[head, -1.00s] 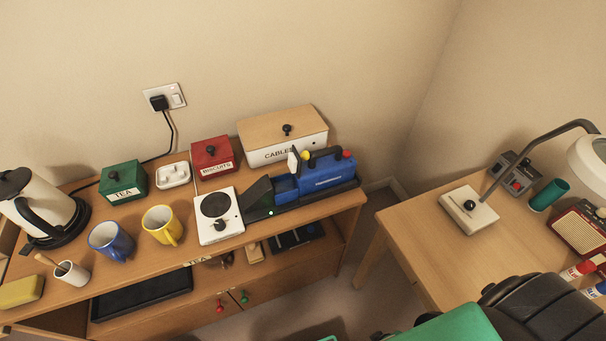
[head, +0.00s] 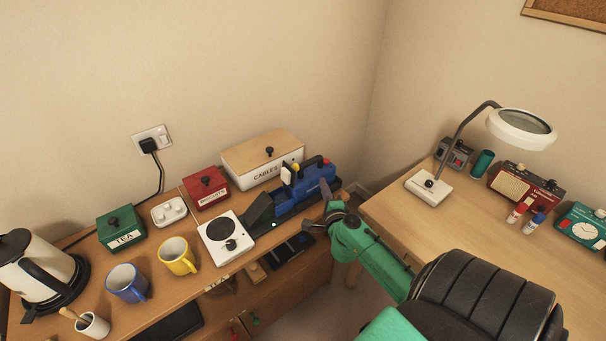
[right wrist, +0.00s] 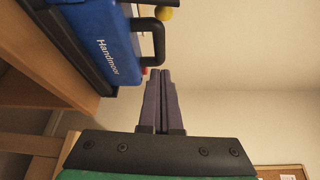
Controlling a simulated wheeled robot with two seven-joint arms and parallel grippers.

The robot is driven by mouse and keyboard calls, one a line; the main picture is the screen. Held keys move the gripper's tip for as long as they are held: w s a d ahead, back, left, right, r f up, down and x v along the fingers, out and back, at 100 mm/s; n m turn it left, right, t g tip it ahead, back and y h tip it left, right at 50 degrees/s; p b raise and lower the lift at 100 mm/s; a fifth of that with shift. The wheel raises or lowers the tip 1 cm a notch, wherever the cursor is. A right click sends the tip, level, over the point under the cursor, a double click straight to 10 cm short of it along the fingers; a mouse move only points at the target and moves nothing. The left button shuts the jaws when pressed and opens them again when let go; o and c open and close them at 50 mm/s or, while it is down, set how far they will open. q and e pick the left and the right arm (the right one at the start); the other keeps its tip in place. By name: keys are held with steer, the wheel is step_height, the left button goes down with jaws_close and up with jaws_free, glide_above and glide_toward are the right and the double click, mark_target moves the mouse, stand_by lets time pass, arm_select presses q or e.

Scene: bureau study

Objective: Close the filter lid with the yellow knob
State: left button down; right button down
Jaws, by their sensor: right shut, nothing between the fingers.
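The blue handheld vacuum (head: 306,189) lies in a black dock on the sideboard's right end. My right gripper (head: 325,184) is shut and empty, just right of the vacuum and apart from the knob. Its closed fingers (right wrist: 158,72) point towards the handle side in the right wrist view. My left gripper is out of view.
A white hotplate (head: 226,236) and a cables box (head: 262,157) stand close to the vacuum. Mugs, tins and a kettle (head: 40,265) line the sideboard's left. A desk (head: 400,222) with a magnifier lamp is at right. Air above the vacuum is clear.

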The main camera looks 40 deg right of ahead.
mark_target(303, 166)
steer(key=w, duration=0.8)
steer(key=shift+a+r, duration=0.1)
steer(key=shift+a, duration=0.3)
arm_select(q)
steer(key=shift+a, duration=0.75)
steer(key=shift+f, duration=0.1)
